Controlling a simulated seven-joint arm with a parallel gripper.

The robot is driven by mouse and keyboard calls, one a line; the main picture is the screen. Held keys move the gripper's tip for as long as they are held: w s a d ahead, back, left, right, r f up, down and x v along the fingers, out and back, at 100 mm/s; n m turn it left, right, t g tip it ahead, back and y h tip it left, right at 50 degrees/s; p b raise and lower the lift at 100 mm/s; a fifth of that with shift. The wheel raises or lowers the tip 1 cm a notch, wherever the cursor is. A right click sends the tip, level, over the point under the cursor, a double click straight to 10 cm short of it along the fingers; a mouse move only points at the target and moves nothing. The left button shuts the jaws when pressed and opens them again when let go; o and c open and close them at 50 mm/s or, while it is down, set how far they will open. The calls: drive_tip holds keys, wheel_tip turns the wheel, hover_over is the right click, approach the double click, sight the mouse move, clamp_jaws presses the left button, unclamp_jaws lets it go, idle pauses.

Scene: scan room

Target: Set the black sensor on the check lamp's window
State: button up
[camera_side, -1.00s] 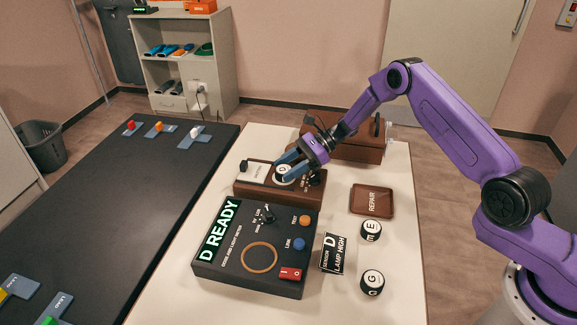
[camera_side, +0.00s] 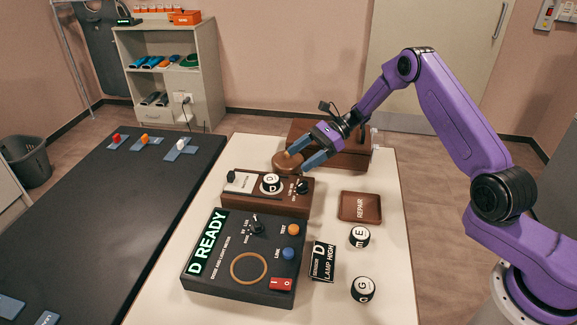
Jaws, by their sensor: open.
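The black sensor with a white top marked D (camera_side: 270,183) sits upright on the brown check lamp box (camera_side: 240,200), where the window seems to be; the window itself is hidden under it. My gripper (camera_side: 298,160) is open behind the box, up and to the right of the sensor and apart from it. Its fingertips are close to a round brown piece (camera_side: 284,163) behind the box; I cannot tell whether they touch it.
The black meter (camera_side: 250,290) in front reads D READY. Sensors E (camera_side: 359,237) and G (camera_side: 362,290) and an empty REPAIR tray (camera_side: 345,218) are to the right. A brown case (camera_side: 350,158) stands behind.

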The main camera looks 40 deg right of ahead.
drive_tip(key=shift+v, duration=1.3)
drive_tip(key=s+a+r+n+g+h, duration=0.3)
drive_tip(key=s+a+r+n+h, duration=0.15)
drive_tip(key=s+n, duration=0.45)
drive_tip(key=s+a+r+n+g+h, duration=0.35)
drive_tip(key=s+a+n, duration=0.25)
drive_tip(key=s, duration=0.6)
drive_tip(key=s+d+r+n+t+h, duration=0.1)
drive_tip(key=s+d+n, duration=0.3)
drive_tip(key=s+n, duration=0.4)
drive_tip(key=s+d+r+n+t+h, duration=0.2)
drive_tip(key=s+d+n, duration=0.3)
drive_tip(key=s+n, duration=0.4)
drive_tip(key=s+t+h, duration=0.1)
drive_tip(key=s, duration=0.3)
drive_tip(key=shift+d+t, duration=0.35)
drive_tip(key=shift+s+r, duration=0.1)
drive_tip(key=shift+r, duration=0.05)
drive_tip(key=shift+c, duration=0.2)
